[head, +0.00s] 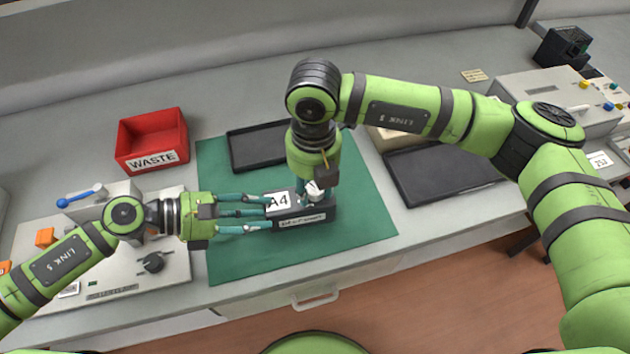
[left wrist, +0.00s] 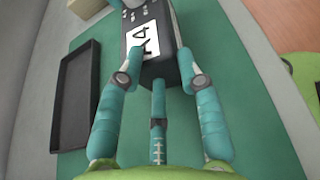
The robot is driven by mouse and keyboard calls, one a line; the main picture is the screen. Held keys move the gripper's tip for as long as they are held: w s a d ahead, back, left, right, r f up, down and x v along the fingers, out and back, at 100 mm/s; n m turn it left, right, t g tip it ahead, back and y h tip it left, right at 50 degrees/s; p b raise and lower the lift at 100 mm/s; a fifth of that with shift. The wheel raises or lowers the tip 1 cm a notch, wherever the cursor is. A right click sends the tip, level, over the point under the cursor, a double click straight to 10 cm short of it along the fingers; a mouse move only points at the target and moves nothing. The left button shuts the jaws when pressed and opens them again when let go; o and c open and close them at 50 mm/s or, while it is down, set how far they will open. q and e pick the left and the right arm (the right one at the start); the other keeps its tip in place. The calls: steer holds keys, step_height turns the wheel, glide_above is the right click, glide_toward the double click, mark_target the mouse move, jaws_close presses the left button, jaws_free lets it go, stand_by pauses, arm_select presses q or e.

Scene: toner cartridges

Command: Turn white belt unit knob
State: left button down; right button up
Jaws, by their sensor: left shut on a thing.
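The dark belt unit (head: 318,215) has a white "A4" label and lies on the green mat (head: 225,262). It also shows at the top of the left wrist view (left wrist: 182,32). My left gripper (head: 268,211) has its teal fingers closed on the unit's left end; in the left wrist view its fingertips (left wrist: 162,68) sit against that end. The white knob (head: 314,190) is on top of the unit's right part. My right gripper (head: 318,182) points down right over the knob. Its wrist hides most of its fingers, so its grip is unclear.
A red WASTE bin (head: 152,140) stands at the back left. A black tray (head: 258,146) lies behind the unit, and another (head: 455,175) lies to the right. The mat's front is clear.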

mark_target(314, 190)
arm_select(q)
steer(key=shift+s+a+f, duration=0.1)
steer(key=shift+s+f, duration=0.1)
steer(key=shift+f, duration=0.35)
arm_select(e)
steer(key=shift+o, duration=0.4)
steer(key=shift+r, duration=0.15)
step_height(314, 190, up, 12)
steer(key=shift+s, duration=0.25)
arm_select(q)
steer(key=c, duration=0.7)
jaws_free()
steer(key=shift+c, duration=0.2)
steer(key=shift+w+r, duration=0.1)
steer(key=shift+w, duration=0.3)
arm_select(e)
steer(key=shift+w+f, duration=0.25)
steer(key=shift+w, duration=0.05)
